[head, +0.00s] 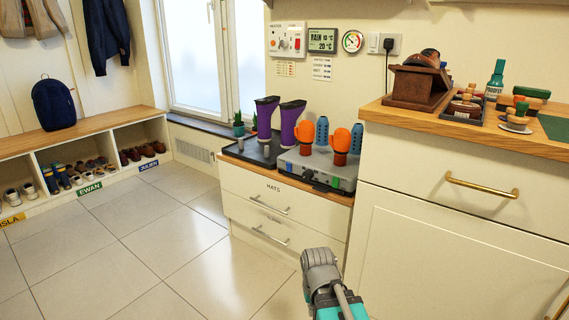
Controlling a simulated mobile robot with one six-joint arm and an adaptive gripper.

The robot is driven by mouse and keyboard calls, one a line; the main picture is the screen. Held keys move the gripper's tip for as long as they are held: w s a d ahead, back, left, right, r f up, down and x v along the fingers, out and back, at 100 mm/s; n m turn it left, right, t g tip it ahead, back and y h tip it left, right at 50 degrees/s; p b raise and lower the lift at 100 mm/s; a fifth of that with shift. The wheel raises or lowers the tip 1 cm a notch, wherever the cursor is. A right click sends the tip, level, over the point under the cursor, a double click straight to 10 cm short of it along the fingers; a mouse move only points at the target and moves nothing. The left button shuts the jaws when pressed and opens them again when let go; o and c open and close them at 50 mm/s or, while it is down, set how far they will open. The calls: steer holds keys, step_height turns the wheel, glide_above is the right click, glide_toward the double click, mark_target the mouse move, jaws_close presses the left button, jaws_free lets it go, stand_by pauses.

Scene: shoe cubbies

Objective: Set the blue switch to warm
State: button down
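A white control panel (287,40) with a knob and a red switch is on the wall above. My grey and teal arm (321,268) rises from the bottom edge, apart from the dryer. I cannot make out gripper fingers.
Purple boots (266,118) stand on a dark tray left of the dryer. A taller wooden-topped cabinet (470,125) with shoe-care items rises close on the right. A shoe bench (85,135) is at the left. The tiled floor (150,245) between them is clear.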

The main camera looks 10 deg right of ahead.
step_height(320, 180, up, 20)
steer(key=p, duration=1.9)
